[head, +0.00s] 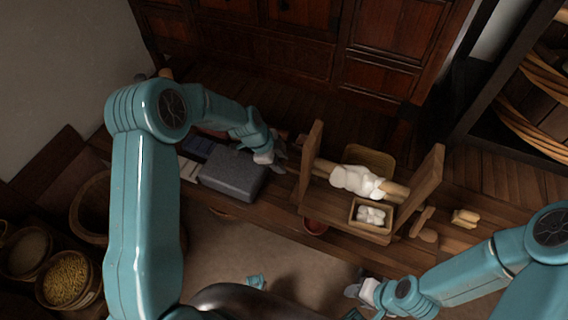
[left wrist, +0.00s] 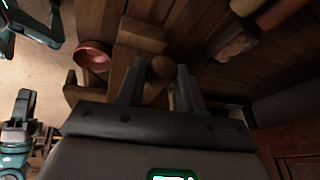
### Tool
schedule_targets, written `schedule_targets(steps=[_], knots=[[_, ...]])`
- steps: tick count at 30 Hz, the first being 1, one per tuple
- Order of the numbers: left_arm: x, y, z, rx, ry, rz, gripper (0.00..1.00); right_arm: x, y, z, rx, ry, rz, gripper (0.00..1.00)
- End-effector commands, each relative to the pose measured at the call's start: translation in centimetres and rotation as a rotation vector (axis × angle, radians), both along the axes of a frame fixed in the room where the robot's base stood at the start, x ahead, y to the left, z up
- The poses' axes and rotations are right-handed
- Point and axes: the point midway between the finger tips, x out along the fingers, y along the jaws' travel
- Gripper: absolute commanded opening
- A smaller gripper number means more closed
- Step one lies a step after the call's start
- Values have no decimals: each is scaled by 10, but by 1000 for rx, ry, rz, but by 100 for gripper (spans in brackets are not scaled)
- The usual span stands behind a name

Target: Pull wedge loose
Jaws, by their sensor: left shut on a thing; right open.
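My left gripper (head: 278,153) is beside the left upright of a wooden stand (head: 312,160) on the bench. In the left wrist view, the left gripper (left wrist: 158,85) is shut on a small brown wooden piece, apparently the wedge (left wrist: 152,92), mostly hidden between the fingers. A round wooden end (left wrist: 162,68) shows just beyond it. In the head view the wedge is hidden by the gripper. The stand carries a wooden bar wrapped in white cloth (head: 357,181). My right gripper (head: 362,288) is open and empty, in front of the bench.
A grey stone block (head: 233,173) lies left of the stand. A tray of white pieces (head: 354,222), a red bowl (head: 315,228), a wooden mallet (head: 423,222) and light wooden pieces (head: 465,218) lie near the stand. Baskets (head: 68,280) stand at lower left.

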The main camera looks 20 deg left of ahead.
Motion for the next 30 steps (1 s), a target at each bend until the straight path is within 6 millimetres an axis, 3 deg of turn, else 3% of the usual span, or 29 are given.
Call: schedule_targets(steps=[2,3,5,13,17,30], knots=[[2,5,1,4,-7,11,0,0,0,0,0,0,0,43],[2,6,1,4,-6,12,46,0,0,1,0,0,0,43],[2,5,1,4,-7,11,60,0,0,1,0,0,0,43],[1,4,1,3,-4,7,60,0,0,1,0,0,0,43],[0,7,12,3,-6,7,60,0,0,2,0,0,0,43],[-24,44,112,5,-10,9,60,0,0,15,0,0,0,43]])
